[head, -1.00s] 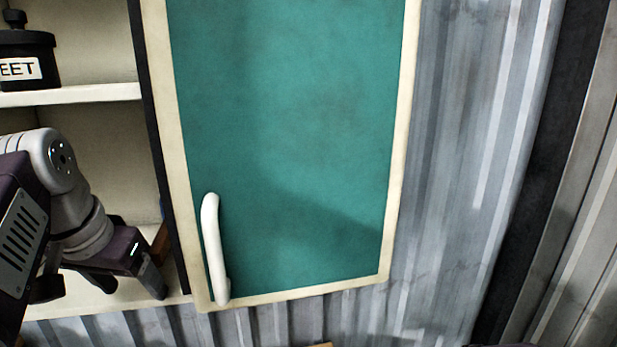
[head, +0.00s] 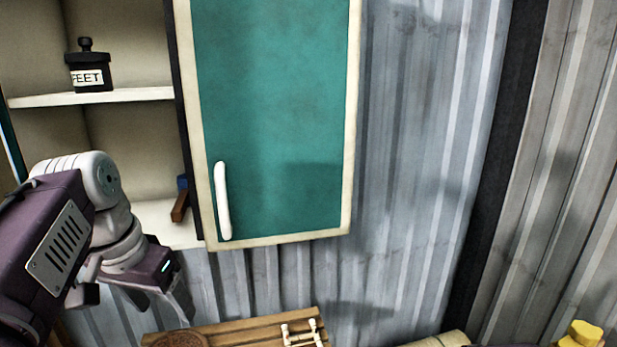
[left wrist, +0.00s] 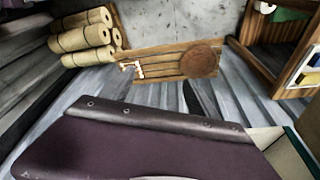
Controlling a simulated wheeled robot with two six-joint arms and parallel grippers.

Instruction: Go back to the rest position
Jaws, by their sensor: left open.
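My left gripper (head: 140,300) is at the lower left of the head view, in front of the corrugated wall and just below the cabinet's bottom shelf. Its fingers are apart and nothing shows between them. My right gripper is in neither view now.
Below lies a slatted wooden board (head: 250,332). Tan rolls (left wrist: 85,38) are stacked near it. A yellow object (head: 583,333) stands lower right.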

